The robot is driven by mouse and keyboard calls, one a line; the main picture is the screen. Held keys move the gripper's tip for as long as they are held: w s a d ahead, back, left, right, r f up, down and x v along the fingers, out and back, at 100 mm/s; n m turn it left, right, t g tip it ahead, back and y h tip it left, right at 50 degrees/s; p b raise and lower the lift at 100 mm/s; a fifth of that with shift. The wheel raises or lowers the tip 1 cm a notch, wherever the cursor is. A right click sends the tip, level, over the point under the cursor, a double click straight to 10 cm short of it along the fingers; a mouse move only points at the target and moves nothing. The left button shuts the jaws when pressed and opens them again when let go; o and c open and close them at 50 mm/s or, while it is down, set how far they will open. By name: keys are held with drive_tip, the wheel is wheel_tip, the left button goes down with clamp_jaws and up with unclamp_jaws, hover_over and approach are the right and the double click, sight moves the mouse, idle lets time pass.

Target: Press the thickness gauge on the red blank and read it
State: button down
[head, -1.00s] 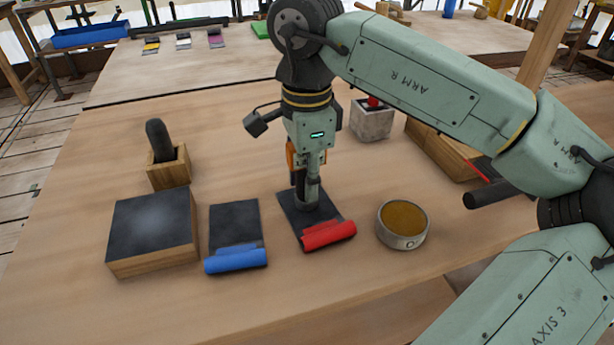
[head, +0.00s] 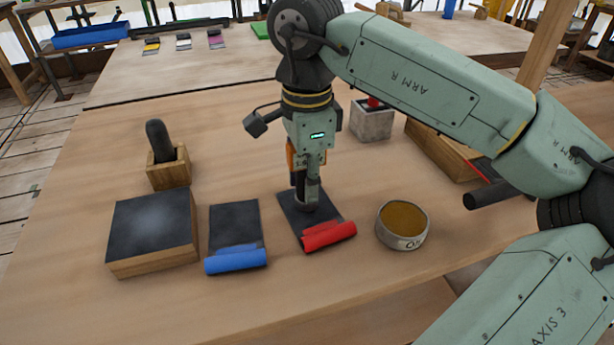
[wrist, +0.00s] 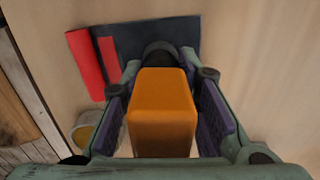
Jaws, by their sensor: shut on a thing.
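The red blank (head: 328,235) is a dark flat sheet with a red strip along its near edge, lying on the bench. In the wrist view its red strip (wrist: 86,65) is at upper left. My gripper (head: 308,182) points down over the dark part of the blank. It is shut on the thickness gauge (head: 291,156), whose orange body (wrist: 162,110) fills the space between the fingers. The gauge's round dark foot appears to rest on the dark sheet.
A blue-edged blank (head: 237,260) lies to the left, beside a dark-topped wooden block (head: 150,262). A wooden holder (head: 168,172) with a dark handle stands behind. A round tin (head: 402,240) is close on the right. A grey block (head: 372,122) stands behind. The front bench is clear.

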drive_tip(key=shift+r+p, duration=1.8)
drive_tip(key=shift+r, duration=0.75)
drive_tip(key=shift+f, duration=0.3)
drive_tip(key=shift+f+b, duration=1.9)
drive_tip(key=shift+f, duration=0.2)
drive_tip(key=c, duration=1.2)
unclamp_jaws()
drive_tip(key=shift+o, duration=0.2)
